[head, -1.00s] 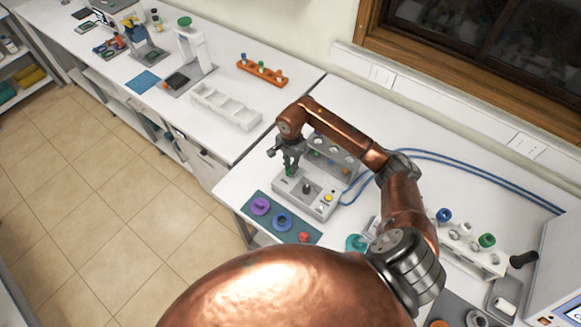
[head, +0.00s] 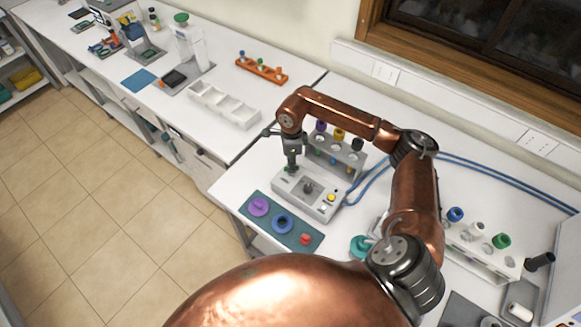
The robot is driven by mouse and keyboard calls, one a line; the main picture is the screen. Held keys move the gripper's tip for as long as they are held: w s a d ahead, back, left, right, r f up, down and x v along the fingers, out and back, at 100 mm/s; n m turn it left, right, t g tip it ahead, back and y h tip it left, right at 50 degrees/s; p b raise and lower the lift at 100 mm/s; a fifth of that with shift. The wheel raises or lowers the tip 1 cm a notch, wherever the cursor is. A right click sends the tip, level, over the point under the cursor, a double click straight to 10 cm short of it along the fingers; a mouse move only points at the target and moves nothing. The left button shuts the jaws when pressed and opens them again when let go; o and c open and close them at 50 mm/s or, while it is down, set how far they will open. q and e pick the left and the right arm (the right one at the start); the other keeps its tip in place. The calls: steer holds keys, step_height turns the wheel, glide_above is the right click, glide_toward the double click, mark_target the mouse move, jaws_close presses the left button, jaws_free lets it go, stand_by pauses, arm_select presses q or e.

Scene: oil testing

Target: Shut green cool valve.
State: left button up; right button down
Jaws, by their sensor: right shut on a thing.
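My right gripper (head: 291,167) points down at the far left end of a grey-white device (head: 310,195) on the right-hand table. It is shut on a small green valve (head: 287,169), mostly hidden by the fingers; its turn position cannot be told. The device also has a dark knob (head: 308,188) in its middle and a yellow button (head: 331,198) near its right end. My left gripper is not in view.
A rack (head: 352,158) with purple, yellow and black tops stands close behind the device. A teal mat (head: 268,229) with purple, blue and red parts lies in front. Blue hoses (head: 480,168) run right. A white rack (head: 478,250) stands right.

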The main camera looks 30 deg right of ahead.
steer(key=m+b, duration=0.1)
steer(key=m, duration=0.3)
steer(key=shift+s+f+m+b, duration=0.1)
steer(key=shift+f+m+b, duration=0.05)
steer(key=shift+m+b, duration=0.6)
steer(key=shift+m, duration=1.55)
steer(key=c, duration=2)
jaws_free()
steer(key=shift+o, duration=0.2)
steer(key=shift+r, duration=0.25)
step_height(320, 180, up, 12)
steer(key=shift+f, duration=0.15)
